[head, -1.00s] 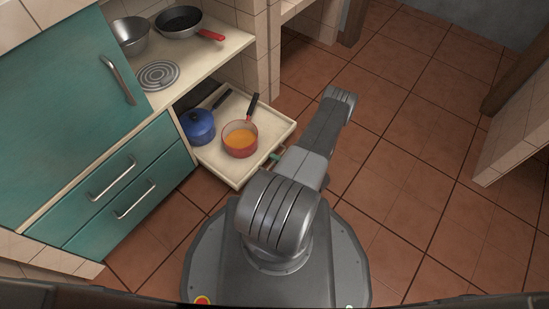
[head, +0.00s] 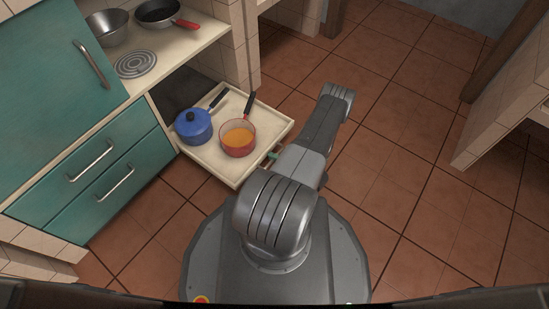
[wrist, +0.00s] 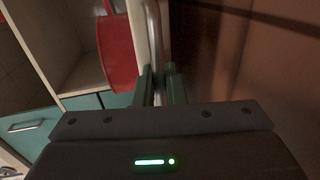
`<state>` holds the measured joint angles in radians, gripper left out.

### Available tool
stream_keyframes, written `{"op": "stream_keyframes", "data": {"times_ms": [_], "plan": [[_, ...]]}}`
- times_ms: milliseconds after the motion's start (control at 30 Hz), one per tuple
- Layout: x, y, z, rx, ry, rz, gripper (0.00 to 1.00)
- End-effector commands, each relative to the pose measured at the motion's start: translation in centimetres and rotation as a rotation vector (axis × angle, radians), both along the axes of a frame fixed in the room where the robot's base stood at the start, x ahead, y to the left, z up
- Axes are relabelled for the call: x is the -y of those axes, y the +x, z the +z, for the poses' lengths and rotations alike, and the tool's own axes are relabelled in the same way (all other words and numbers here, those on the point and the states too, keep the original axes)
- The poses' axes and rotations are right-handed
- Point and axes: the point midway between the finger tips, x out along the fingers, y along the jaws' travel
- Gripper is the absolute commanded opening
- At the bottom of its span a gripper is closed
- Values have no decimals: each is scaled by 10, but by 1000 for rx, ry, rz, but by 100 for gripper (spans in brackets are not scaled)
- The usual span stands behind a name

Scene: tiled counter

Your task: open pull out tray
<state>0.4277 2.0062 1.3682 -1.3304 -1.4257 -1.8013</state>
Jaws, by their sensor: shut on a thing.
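The pull-out tray (head: 213,169) is a cream, shallow tray standing well out of the opening in the lower cabinet. A blue lidded pot (head: 194,127) and a red saucepan (head: 238,149) with orange contents stand on it. My gripper (wrist: 160,82) is shut on the tray's metal handle (wrist: 153,35) in the wrist view, one green finger on either side of the bar. In the head view my arm hides most of the handle, and only a green bit of the gripper shows at the tray's front edge. The red saucepan (wrist: 118,55) also shows in the wrist view.
Teal drawers (head: 105,175) with metal handles are left of the tray, below a counter (head: 165,60) with a bowl, a pan and a coil burner. The tiled floor (head: 420,190) is clear to the right. Another unit (head: 500,110) stands at the far right.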

Motion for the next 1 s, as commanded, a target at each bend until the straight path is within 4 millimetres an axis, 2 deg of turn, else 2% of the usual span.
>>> {"op": "stream_keyframes", "data": {"times_ms": [67,100,167,567,1000], "plan": [[-1,-1,-1,-2,0,2,0],[-1,-1,-1,-2,1,2,16],[-1,-1,-1,-2,0,2,28],[4,-2,1,-1,0,-1,28],[47,-33,13,-1,1,-4,28]]}}
